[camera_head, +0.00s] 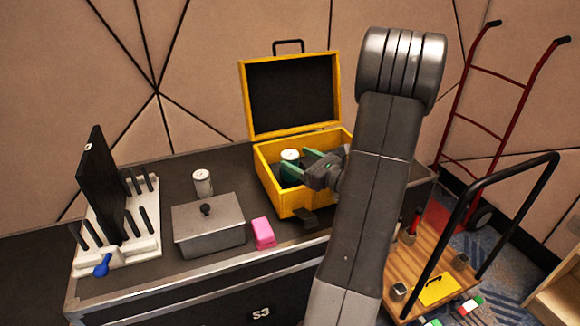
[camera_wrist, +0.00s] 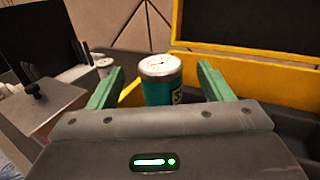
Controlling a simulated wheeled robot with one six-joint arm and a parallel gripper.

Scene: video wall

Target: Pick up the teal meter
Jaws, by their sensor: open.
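The teal meter (camera_head: 290,156) is an upright cylinder with a pale, dial-like top, inside the open yellow case (camera_head: 292,203). In the wrist view the teal meter (camera_wrist: 163,80) stands upright between my two green fingers, with a gap on each side. My gripper (camera_head: 298,163) is open and reaches over the case from the right. It shows in the wrist view (camera_wrist: 161,72) with its fingers spread to the left and right of the meter. The meter's lower part is hidden by the gripper body in the wrist view and by the case and a finger in the head view.
The case lid (camera_head: 292,95) stands open behind. A pale cylinder (camera_head: 203,183), a grey lidded box (camera_head: 208,228), a pink block (camera_head: 263,233) and a white rack (camera_head: 145,215) with a dark panel (camera_head: 100,185) stand left on the black flight case. A wooden cart (camera_head: 430,255) stands right.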

